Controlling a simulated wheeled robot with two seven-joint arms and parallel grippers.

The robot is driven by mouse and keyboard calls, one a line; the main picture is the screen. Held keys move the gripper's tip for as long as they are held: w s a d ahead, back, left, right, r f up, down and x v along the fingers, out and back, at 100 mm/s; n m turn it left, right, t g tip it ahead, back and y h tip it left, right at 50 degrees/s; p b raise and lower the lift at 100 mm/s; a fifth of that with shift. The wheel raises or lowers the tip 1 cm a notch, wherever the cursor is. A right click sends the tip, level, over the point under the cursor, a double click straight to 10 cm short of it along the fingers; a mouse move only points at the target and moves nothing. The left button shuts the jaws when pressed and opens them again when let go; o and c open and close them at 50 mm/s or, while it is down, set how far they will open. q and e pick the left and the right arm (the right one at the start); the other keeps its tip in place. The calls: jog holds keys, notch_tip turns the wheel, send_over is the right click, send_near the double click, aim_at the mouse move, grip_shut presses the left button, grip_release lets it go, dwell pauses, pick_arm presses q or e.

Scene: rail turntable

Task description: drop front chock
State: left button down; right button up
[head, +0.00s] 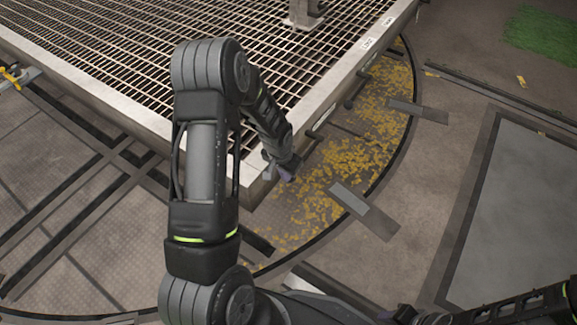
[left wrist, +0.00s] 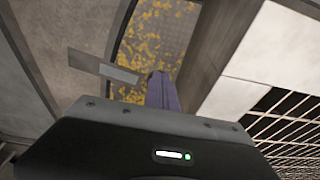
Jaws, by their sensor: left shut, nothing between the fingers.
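My left arm reaches across the middle of the head view. Its gripper (head: 288,172) is beside the near corner of the raised grated deck, low at the deck's side rail. In the left wrist view the purple-grey fingers (left wrist: 162,92) are together, with nothing seen between them, over the yellow-flecked floor strip. I cannot pick out a front chock for certain in either view. My right arm shows at the lower right of the head view, but its gripper cannot be made out.
The grated deck (head: 120,44) with its pale metal rim fills the top left. Yellow flecks (head: 310,205) cover the curved floor strip beside it. Flat grey plates (head: 350,197) cross the curved edge. A small yellow part (head: 11,78) is at the far left. Floor on the right is open.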

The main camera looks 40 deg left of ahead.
pick_arm(q)
jog(key=shift+s+f+b, duration=0.2)
jog(key=shift+f+b, duration=0.25)
jog(key=shift+f, duration=0.6)
pick_arm(e)
jog(key=shift+w+f, duration=0.1)
jog(key=shift+f, duration=0.6)
pick_arm(q)
jog(key=shift+s+f, duration=0.1)
